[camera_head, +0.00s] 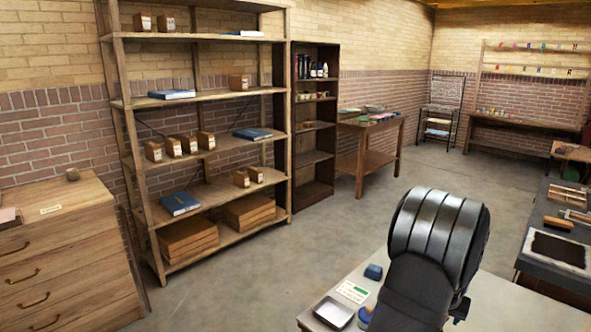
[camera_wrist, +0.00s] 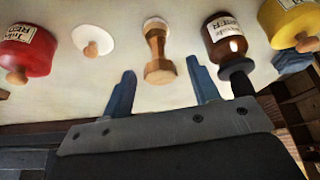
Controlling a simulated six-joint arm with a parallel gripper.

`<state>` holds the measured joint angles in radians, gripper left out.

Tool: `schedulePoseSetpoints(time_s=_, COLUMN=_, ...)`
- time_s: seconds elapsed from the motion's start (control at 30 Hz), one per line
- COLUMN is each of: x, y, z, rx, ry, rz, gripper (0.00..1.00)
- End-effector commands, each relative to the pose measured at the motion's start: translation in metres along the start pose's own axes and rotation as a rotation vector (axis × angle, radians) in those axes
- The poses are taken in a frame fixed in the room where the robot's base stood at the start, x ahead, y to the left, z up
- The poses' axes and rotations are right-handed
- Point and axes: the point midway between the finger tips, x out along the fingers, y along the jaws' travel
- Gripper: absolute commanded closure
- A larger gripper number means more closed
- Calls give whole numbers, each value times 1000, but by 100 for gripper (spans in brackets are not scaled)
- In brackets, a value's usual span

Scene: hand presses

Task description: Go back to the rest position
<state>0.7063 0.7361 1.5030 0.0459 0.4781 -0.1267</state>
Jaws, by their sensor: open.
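My gripper (camera_wrist: 160,70) shows in the wrist view with its two blue fingers spread apart. Nothing is held between them. A wooden stamp-like piece (camera_wrist: 156,45) appears beyond the gap between the fingers, on the pale table top (camera_wrist: 120,70); it looks apart from both fingers. In the head view my dark arm stands over the pale table (camera_head: 500,298) at the lower right. My gripper's fingers cannot be made out there.
The wrist view shows a red tub (camera_wrist: 27,48), a white disc with a knob (camera_wrist: 93,37), a brown bottle (camera_wrist: 227,38) and a yellow tub (camera_wrist: 287,20). A metal tray (camera_head: 333,312), a card (camera_head: 352,291) and a blue block (camera_head: 373,271) lie left of my arm.

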Motion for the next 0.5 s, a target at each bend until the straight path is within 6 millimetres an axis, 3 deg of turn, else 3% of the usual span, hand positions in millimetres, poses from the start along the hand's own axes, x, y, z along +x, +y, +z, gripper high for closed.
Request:
schedulePoseSetpoints(time_s=0.17, x=31, y=0, z=1, rx=0, ry=-2, rz=0, gripper=45)
schedulePoseSetpoints(time_s=0.4, x=-13, y=1, z=-19, rx=0, ry=6, rz=1, gripper=45)
schedulePoseSetpoints(time_s=0.5, x=-26, y=19, z=-12, rx=4, ry=3, rz=3, gripper=45)
